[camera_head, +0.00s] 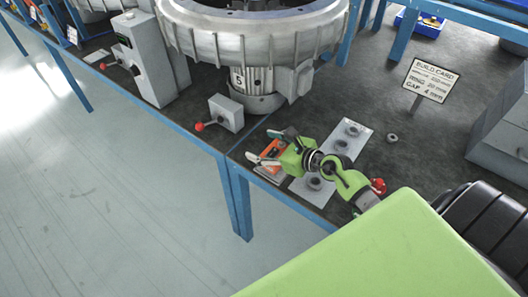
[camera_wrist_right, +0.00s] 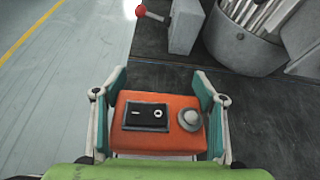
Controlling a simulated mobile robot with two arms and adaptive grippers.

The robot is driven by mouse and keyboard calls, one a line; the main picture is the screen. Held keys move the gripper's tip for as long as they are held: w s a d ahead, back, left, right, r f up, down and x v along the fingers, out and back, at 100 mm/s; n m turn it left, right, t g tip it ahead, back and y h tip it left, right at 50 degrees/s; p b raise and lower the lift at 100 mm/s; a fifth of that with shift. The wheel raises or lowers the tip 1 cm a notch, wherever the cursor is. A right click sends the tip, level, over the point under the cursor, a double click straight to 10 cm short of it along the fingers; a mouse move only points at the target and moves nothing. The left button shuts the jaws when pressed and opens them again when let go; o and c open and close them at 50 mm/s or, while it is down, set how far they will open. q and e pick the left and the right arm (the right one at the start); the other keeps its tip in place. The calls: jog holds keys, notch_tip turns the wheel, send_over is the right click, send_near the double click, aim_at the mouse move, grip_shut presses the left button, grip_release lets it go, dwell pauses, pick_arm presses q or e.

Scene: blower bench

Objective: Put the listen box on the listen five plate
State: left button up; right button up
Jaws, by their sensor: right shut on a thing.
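The listen box, an orange box with a black rocker switch and a grey knob, shows in the right wrist view (camera_wrist_right: 160,125) and, partly hidden, in the head view (camera_head: 272,148). My right gripper (camera_head: 270,145) is shut on it, with one finger on each side, near the front edge of the bench. A plate marked 5 (camera_head: 238,77) is on the motor under the large grey blower ring (camera_head: 243,38), beyond the gripper. I cannot tell whether this is the listen five plate. A small light plate (camera_head: 268,173) shows just below the box. My left gripper is not in view.
A grey box with a red-knobbed lever (camera_head: 227,113) stands on the dark bench near the gripper. A pale plate with several round pieces (camera_head: 352,138) lies beside my wrist. A loose ring (camera_head: 392,138) and a build card (camera_head: 431,80) are to the right. Bare floor lies left.

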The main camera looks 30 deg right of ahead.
notch_tip(320, 180, down, 3)
jog(key=shift+r, duration=0.2)
jog(key=shift+f, duration=0.1)
jog(key=o, duration=1.5)
jog(key=shift+s, duration=0.1)
jog(key=shift+c, duration=0.2)
jog(key=b+v, duration=0.1)
jog(key=v, duration=1)
jog(key=shift+b, duration=0.3)
jog(key=shift+s+d+r, duration=0.15)
jog(key=shift+s+r, duration=0.2)
jog(key=shift+s, duration=0.1)
